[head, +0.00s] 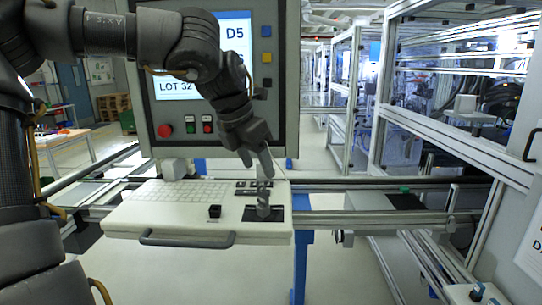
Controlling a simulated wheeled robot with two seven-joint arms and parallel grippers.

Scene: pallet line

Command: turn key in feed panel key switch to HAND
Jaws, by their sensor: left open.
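My left gripper (263,209) reaches down from the upper left onto the front right part of the white console shelf (140,219). It is open, and its fingertips are over a dark square plate (278,214) with small pale markings. The fingers cover the middle of this plate, so I cannot make out a key or which way it points. I cannot tell whether the fingers touch anything there. A small black knob or block (214,211) stands on the shelf to the left of the plate. My right gripper is not in view.
The screen panel (270,127) rises behind the shelf, with a red stop button (164,131). A keyboard (185,192) and a dark strip of controls (245,188) lie on the shelf. A grey handle (187,242) runs along its front. Conveyor rails (395,219) are at right.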

